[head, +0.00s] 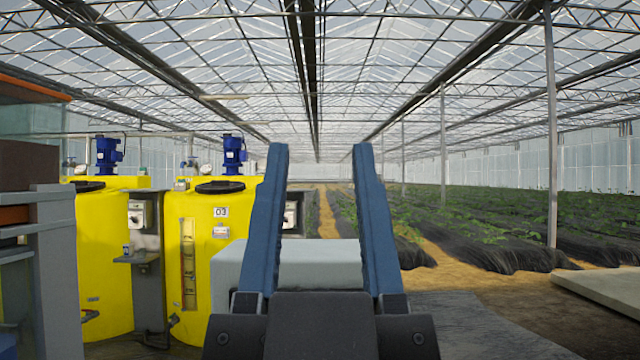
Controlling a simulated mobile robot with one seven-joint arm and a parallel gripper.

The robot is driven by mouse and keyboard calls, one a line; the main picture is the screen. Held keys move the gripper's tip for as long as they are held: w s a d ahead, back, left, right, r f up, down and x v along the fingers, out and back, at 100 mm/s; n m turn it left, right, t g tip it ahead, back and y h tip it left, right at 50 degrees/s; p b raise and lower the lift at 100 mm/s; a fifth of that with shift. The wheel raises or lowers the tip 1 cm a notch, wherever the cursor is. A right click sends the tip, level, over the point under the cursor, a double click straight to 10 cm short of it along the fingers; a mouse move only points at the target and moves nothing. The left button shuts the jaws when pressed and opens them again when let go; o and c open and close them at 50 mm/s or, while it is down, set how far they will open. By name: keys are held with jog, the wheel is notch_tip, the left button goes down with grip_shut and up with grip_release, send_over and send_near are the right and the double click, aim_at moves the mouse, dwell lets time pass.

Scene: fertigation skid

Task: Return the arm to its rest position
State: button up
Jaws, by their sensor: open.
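My gripper (320,150) shows in the lower middle of the head view. Its two long blue fingers stand apart and rise from a dark base at the bottom edge. The jaws are open, and nothing is seen held between them. A pale grey block (305,265) shows between and to the left of the fingers, apparently beyond them; I cannot tell what it is or how far off it stands. The rest of my arm is not clearly visible.
Yellow tanks (205,265) with blue motors (234,152) above stand at left. A grey post with a switch box (141,214) stands between them. A grey frame (52,265) is at near left. Planted rows (490,225) and a steel post (552,130) are at right.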

jog(key=shift+r, duration=0.1)
notch_tip(320, 180, up, 22)
jog(key=p, duration=2.2)
